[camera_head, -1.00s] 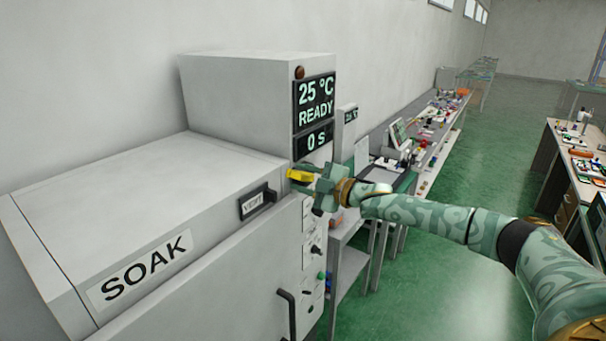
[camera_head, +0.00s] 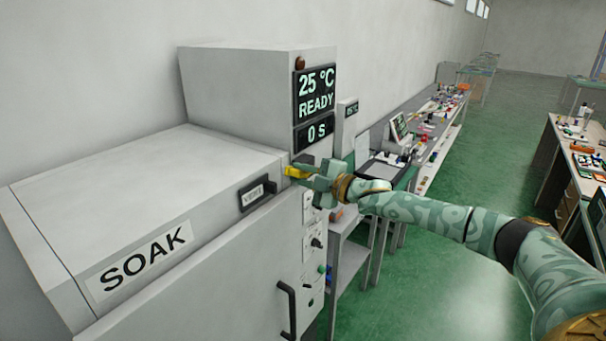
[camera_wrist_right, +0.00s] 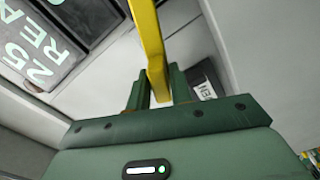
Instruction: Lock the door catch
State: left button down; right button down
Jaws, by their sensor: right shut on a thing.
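The lever's pivot is hidden. My left gripper is out of view.
The grey SOAK cabinet (camera_head: 130,190) fills the left, with a black door handle (camera_head: 288,308) low on its front. A display (camera_head: 315,95) reads 25 °C READY.

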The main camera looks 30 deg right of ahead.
notch_tip(320, 180, down, 8)
jog(key=n+b, duration=0.8)
jog(key=shift+n, duration=0.4)
jog(key=f+n+b, duration=0.1)
jog(key=d+n+b, duration=0.1)
jog(key=shift+w+f+n, duration=0.2)
jog(key=shift+f+n, duration=0.1)
jog(key=shift+f, duration=0.05)
jog(key=shift+w+d+f+n+b, duration=0.1)
jog(key=shift+d+f+n+b, duration=0.15)
jog(key=shift+n+b, duration=0.45)
jog(key=c, duration=1.4)
grip_release()
jog(key=shift+o, duration=0.2)
jog(key=shift+d, duration=0.1)
